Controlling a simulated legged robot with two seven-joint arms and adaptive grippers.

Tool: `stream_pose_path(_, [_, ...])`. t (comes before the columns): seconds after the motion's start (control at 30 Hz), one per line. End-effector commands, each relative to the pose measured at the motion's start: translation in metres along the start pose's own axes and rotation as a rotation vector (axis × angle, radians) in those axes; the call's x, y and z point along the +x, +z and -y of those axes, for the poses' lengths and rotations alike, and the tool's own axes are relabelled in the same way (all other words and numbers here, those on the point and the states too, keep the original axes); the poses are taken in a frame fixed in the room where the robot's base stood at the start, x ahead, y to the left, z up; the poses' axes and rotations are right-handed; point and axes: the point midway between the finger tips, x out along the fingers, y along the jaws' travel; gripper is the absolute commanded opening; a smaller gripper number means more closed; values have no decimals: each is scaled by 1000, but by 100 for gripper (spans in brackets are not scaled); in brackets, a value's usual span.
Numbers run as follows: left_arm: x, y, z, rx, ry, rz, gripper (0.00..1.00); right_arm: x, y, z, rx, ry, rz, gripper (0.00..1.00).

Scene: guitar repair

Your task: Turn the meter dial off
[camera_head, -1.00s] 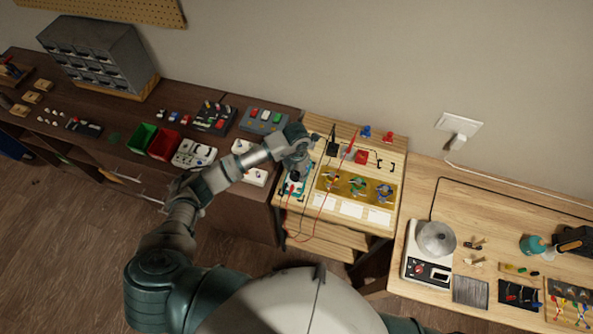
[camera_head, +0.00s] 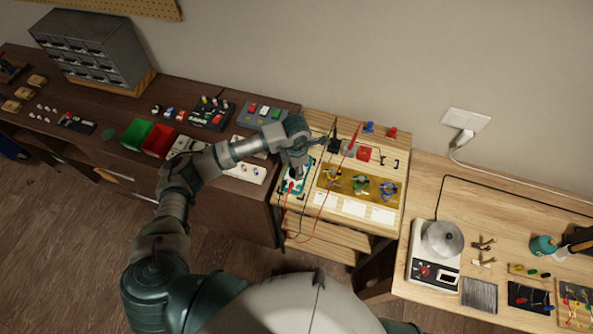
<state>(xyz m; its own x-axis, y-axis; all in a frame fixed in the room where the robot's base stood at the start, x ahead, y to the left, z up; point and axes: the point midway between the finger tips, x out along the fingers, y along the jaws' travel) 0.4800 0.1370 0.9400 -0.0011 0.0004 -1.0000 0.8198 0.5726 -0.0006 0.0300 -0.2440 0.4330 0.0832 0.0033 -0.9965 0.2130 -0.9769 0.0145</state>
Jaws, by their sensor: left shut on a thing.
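The meter (camera_head: 290,188) is a small teal and white device at the left edge of the light wooden bench (camera_head: 352,229), with red and black leads plugged in. My left gripper (camera_head: 296,166) reaches over it from the upper left, pointing down. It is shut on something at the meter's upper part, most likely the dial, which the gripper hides. The dial's setting cannot be read. My right gripper is out of the picture.
Red and black probes stand behind the meter. A gold mat (camera_head: 357,186) with several coloured parts lies right of it. Dark shelving (camera_head: 227,200) adjoins on the left. A scale (camera_head: 436,250) sits on the right table.

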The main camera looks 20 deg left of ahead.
Motion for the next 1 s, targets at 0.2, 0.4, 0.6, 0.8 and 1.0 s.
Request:
stream_pose_path(0.2, [5,0,-1,207,1,0,12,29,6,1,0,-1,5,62])
stream_pose_path(0.4, [5,0,0,391,1,0,12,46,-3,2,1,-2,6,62])
stream_pose_path(0.6, [5,0,0,547,0,-1,12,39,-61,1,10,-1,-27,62])
stream_pose_path(0.8, [3,0,-1,658,0,-1,12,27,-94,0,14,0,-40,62])
stream_pose_path(1.0, [2,0,0,723,0,0,12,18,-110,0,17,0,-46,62])
